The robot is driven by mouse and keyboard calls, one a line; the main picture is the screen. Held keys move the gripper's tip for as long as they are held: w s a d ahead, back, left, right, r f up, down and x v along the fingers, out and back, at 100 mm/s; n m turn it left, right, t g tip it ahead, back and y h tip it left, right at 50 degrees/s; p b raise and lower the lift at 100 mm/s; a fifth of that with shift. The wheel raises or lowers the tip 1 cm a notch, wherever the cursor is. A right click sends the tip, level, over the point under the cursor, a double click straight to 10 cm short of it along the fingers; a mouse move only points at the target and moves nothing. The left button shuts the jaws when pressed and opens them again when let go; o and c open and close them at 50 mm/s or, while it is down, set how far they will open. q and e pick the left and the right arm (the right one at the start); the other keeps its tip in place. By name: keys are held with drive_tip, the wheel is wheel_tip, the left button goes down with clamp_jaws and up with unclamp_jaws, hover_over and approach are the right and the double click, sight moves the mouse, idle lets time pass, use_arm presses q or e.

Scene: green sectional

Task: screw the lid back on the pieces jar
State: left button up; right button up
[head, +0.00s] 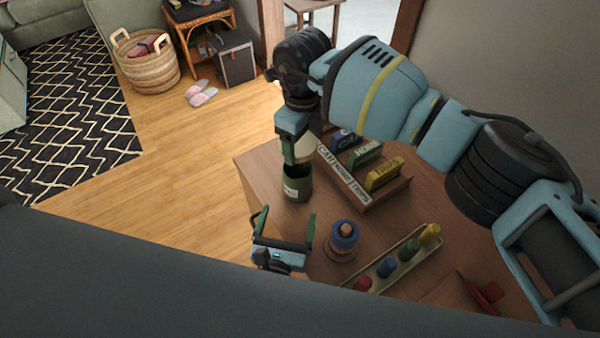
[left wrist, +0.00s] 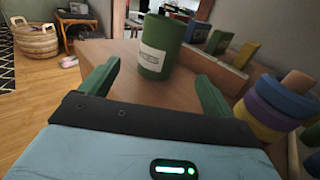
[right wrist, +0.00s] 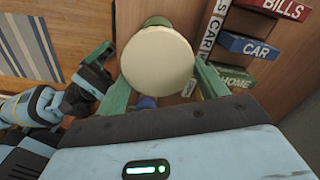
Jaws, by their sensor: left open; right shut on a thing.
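The green pieces jar (head: 297,188), with a pale label, stands upright and open on the wooden table. It also shows in the left wrist view (left wrist: 163,40). My right gripper (head: 296,148) is shut on the round cream lid (right wrist: 157,62) and holds it above the jar's mouth, apparently apart from the rim. The lid partly shows in the head view (head: 306,150). In the right wrist view the lid hides most of the jar. My left gripper (head: 286,224) is open and empty, with its fingers pointing at the jar from the near side, short of it.
A wooden rack (head: 372,197) with labelled blocks stands just right of the jar. A ring stacker (head: 343,238) and a tray of coloured pegs (head: 408,262) lie nearer. A red object (head: 487,291) is at the right. The table's left edge is close to the jar.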

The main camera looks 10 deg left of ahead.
sight(302, 164)
use_arm(q)
drive_tip(key=shift+s+r, duration=0.1)
drive_tip(key=shift+s, duration=0.15)
use_arm(e)
drive_tip(key=shift+s+r, duration=0.1)
drive_tip(key=shift+s, duration=0.2)
use_arm(q)
drive_tip(key=w, duration=1.2)
drive_tip(key=shift+w+a, duration=0.1)
use_arm(e)
drive_tip(key=shift+w, duration=0.1)
use_arm(q)
drive_tip(key=c, duration=1.5)
use_arm(e)
drive_tip(key=shift+f, duration=2.55)
drive_tip(key=shift+f, duration=0.1)
drive_tip(key=shift+f, duration=0.75)
drive_tip(key=shift+f, duration=0.55)
